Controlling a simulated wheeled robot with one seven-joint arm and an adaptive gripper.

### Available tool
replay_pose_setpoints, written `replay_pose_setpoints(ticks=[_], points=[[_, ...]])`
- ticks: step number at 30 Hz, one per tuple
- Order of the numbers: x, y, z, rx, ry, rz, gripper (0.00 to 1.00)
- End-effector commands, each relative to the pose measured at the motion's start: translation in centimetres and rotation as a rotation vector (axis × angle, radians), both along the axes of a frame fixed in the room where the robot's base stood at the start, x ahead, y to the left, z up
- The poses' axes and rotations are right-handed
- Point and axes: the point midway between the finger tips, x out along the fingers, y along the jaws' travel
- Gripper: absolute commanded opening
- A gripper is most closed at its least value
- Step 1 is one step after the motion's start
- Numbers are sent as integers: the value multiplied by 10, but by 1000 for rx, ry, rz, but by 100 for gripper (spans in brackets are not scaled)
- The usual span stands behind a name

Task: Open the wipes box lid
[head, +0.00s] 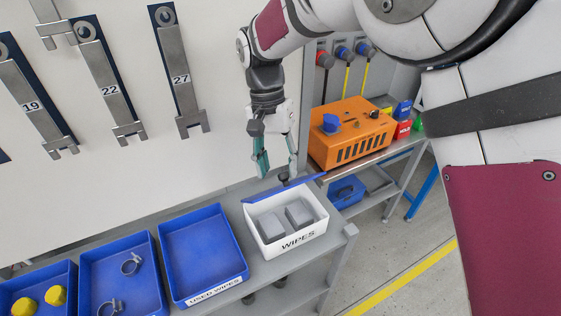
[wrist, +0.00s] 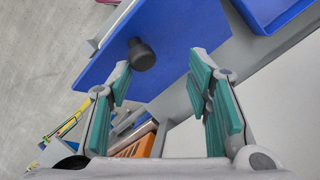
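The white wipes box (head: 282,241), labelled WIPES, stands at the right end of the grey bench. Its blue lid (head: 309,181) is raised along the back edge, so the box is open at the top and two grey wipe packs (head: 299,212) show inside. The lid fills much of the wrist view (wrist: 180,35), with its black knob (wrist: 143,55) facing my gripper. My gripper (head: 277,165) is above and behind the lid with its teal-padded fingers apart and nothing between them. In the wrist view the knob shows just beyond the fingertips, apparently clear of them.
A blue tray (head: 203,250) labelled USED WIPES sits left of the box. Further left are blue trays with metal clamps and yellow caps. An orange pump unit (head: 350,133) stands on another bench behind right. Numbered metal tools hang on the wall panel (head: 120,170).

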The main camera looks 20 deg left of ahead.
Motion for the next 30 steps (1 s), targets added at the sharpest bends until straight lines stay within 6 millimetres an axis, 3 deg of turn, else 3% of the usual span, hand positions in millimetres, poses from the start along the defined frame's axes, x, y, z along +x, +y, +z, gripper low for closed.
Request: replay_pose_setpoints(ticks=[17, 30], points=[[-2, 1, 8, 3, 1, -1, 39], [0, 0, 80, 3, -2, -2, 39]])
